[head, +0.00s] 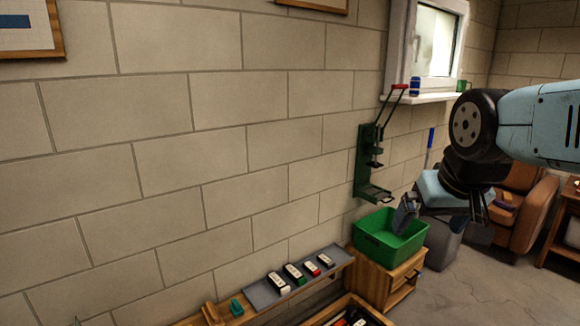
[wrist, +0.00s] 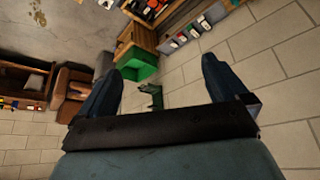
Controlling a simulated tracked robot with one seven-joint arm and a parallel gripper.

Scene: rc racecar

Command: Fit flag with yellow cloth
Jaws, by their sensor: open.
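I cannot make out a flag with yellow cloth in either view. My gripper (head: 441,212) is at the right of the head view, with one finger overlapping the right part of a green bin (head: 375,246) in the picture. In the wrist view my gripper (wrist: 168,68) has its two dark blue fingers wide apart, with nothing held between them. The green bin also shows between the fingers in the wrist view (wrist: 138,66). A racecar is not recognisable in either view.
The bin stands on a wooden cabinet (head: 408,277) beside the block wall. A grey shelf (head: 262,297) holds several small coloured items. A green wall-mounted device (head: 364,165) hangs above the bin. A brown armchair (head: 535,215) stands right; floor (head: 480,290) is clear before it.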

